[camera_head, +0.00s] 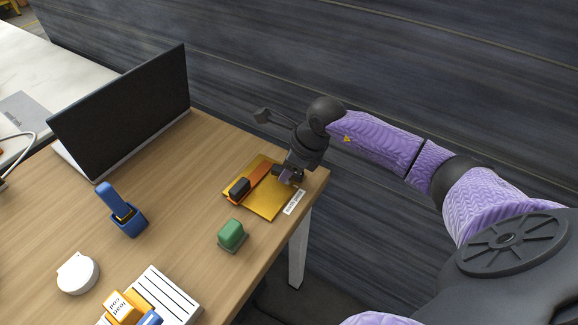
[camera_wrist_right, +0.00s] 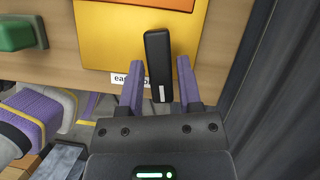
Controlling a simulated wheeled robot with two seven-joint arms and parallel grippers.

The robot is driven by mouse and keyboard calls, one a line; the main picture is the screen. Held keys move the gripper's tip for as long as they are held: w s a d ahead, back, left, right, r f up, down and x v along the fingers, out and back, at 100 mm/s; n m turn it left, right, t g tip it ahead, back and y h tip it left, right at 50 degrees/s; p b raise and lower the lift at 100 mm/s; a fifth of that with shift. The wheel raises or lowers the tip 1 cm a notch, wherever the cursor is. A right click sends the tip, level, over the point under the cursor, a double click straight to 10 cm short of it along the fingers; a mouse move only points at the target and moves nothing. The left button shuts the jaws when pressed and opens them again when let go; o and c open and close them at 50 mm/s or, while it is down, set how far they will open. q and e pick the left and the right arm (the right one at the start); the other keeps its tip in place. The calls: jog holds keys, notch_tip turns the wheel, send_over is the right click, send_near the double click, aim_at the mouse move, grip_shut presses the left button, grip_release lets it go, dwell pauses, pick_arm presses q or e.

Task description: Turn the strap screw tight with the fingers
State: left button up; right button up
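A yellow plate (camera_head: 271,207) lies near the table's right corner, with an orange bar (camera_head: 258,175) across it and a black block (camera_head: 239,188) at the bar's left end. My right gripper (camera_head: 288,177) is low over the plate's right part. In the right wrist view its two purple fingers (camera_wrist_right: 160,75) stand apart. A long black piece (camera_wrist_right: 158,55) with a white mark lies between them, with a gap on each side. I cannot tell whether this piece is the strap screw; no screw is clearly seen. My left gripper is not in view.
A green block (camera_head: 232,235) stands in front of the plate, close to the table edge. A blue upright device (camera_head: 123,213), a white round object (camera_head: 78,273), and a dark screen (camera_head: 125,115) are further left. A white label (camera_head: 294,202) is at the plate's right edge.

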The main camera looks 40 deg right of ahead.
grip_shut()
jog(key=shift+r+m+h+p, duration=0.3)
jog(key=shift+m+p, duration=0.4)
jog(key=shift+p, duration=0.15)
jog(key=shift+f+m, duration=0.15)
jog(key=shift+m, duration=0.15)
jog(key=shift+f, duration=0.2)
jog(key=shift+o, duration=1.5)
grip_release()
jog(key=shift+o, duration=0.4)
jog(key=shift+r, duration=0.2)
jog(key=p+v, duration=0.2)
jog(key=v, duration=0.4)
jog(key=shift+s+p, duration=0.1)
jog(key=shift+p, duration=0.25)
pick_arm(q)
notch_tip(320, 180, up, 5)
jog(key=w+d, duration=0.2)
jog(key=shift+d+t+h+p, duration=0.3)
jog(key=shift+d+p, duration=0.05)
pick_arm(e)
jog(key=v, duration=0.3)
jog(key=shift+s+r, duration=0.2)
jog(key=shift+r, duration=0.05)
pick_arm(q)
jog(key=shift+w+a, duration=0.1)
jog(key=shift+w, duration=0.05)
